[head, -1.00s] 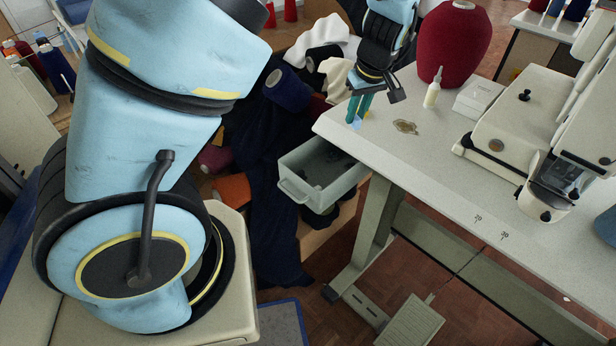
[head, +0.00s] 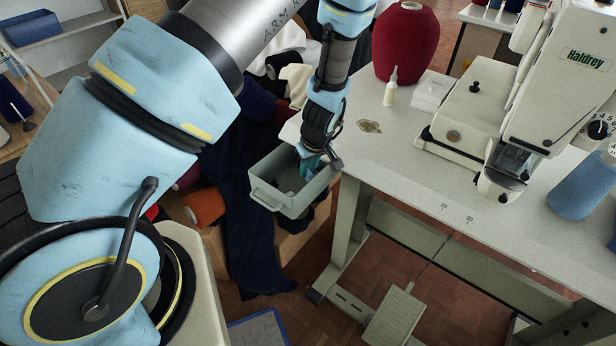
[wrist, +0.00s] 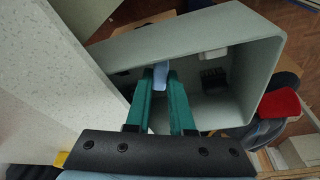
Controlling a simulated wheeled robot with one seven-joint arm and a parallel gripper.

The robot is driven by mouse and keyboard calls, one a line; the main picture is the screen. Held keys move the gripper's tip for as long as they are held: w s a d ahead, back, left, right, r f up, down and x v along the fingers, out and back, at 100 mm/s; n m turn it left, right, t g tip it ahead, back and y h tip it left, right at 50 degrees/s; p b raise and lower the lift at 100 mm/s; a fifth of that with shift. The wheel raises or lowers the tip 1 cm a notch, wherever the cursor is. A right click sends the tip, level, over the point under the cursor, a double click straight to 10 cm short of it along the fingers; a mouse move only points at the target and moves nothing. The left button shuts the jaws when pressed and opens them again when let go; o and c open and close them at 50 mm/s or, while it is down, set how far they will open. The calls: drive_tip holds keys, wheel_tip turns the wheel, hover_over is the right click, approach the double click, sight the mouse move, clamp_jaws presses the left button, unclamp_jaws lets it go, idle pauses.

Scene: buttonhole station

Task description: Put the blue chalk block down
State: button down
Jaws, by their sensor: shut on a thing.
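My gripper (head: 309,170) is at the open grey-green drawer (head: 287,203) under the left end of the sewing table, its teal fingers at the drawer's table-side part. In the wrist view my gripper (wrist: 161,84) is shut on the blue chalk block (wrist: 160,75), a pale blue piece held between the fingertips. The drawer's wall (wrist: 250,85) surrounds the space beyond the fingers there. The block is hidden in the head view. I cannot tell whether it touches the drawer floor.
In the wrist view a dark brush-like thing (wrist: 214,80) and a small white piece (wrist: 213,54) lie in the drawer. The tabletop edge (wrist: 75,70) is close on the left. A glue bottle (head: 391,88) and a brass plate (head: 369,126) are on the table (head: 400,150).

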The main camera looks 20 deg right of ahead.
sight(308, 179)
drive_tip(key=shift+f+p, duration=0.35)
drive_tip(key=shift+f, duration=1.6)
drive_tip(key=shift+f, duration=0.15)
drive_tip(key=c, duration=1.1)
unclamp_jaws()
drive_tip(key=b+v, duration=0.3)
drive_tip(key=v, duration=0.9)
drive_tip(key=w+a+r+g, duration=0.1)
drive_tip(key=w+a+r, duration=0.1)
drive_tip(key=a+r, duration=0.45)
drive_tip(key=w+a+r, duration=0.2)
drive_tip(key=a+r, duration=0.1)
drive_tip(key=a, duration=0.7)
drive_tip(key=shift+s+a+r+m+h, duration=0.1)
drive_tip(key=shift+s+a+r+m, duration=0.8)
drive_tip(key=shift+a, duration=1.65)
drive_tip(key=shift+s+a+r+n+h, duration=0.1)
drive_tip(key=shift+s+a+r, duration=0.4)
drive_tip(key=shift+a+r, duration=1.55)
drive_tip(key=shift+s+a+r+m+h, duration=0.1)
drive_tip(key=shift+s+a+r+m, duration=0.55)
drive_tip(key=shift+a, duration=2.45)
